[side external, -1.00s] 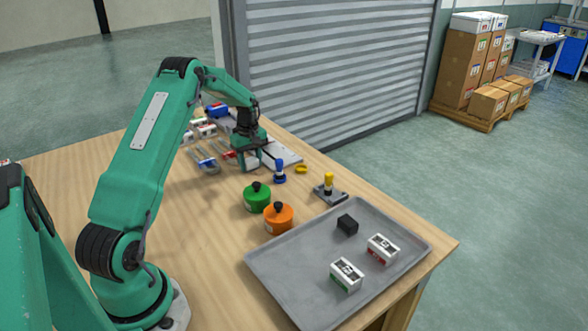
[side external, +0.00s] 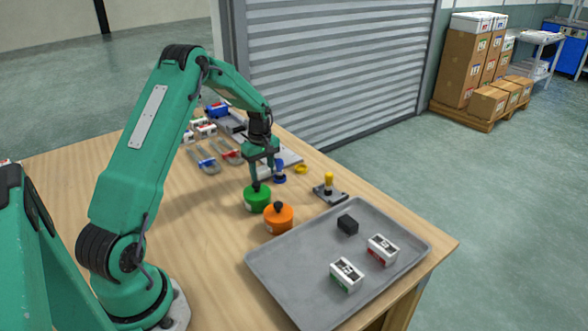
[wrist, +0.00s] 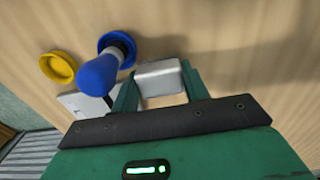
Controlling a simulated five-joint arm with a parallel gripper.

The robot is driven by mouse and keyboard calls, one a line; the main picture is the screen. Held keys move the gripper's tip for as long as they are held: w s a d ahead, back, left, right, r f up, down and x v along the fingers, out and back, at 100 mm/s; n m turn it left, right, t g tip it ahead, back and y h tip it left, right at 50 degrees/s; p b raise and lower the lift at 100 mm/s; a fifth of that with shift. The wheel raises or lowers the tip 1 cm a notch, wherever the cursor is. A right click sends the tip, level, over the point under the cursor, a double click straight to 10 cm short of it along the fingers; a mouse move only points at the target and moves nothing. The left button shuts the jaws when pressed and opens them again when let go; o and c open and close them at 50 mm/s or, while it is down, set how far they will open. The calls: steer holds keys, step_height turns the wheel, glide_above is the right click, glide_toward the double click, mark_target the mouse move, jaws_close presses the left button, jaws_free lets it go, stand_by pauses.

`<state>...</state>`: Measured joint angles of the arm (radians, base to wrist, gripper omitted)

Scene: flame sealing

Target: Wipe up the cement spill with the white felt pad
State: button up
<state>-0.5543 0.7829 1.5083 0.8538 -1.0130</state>
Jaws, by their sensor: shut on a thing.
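My gripper (side external: 265,176) is over the middle of the table, beside the blue-handled piece and behind the green pot. In the wrist view, my gripper (wrist: 160,84) is shut on a pale grey-white block (wrist: 158,76), which looks like the white felt pad. The pad sits between the two green fingers; it cannot be made out in the side view. I cannot tell whether it touches the table. I cannot make out a cement spill in either view.
A blue-handled piece (wrist: 98,76) stands close by the fingers, with a yellow ring (wrist: 58,67) beyond it. A green pot (side external: 257,201), an orange pot (side external: 279,219), a yellow-handled piece (side external: 328,184) and a grey tray (side external: 290,275) stand nearer the front.

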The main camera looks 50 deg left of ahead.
steer(key=shift+a+r, duration=0.1)
steer(key=shift+r, duration=3.8)
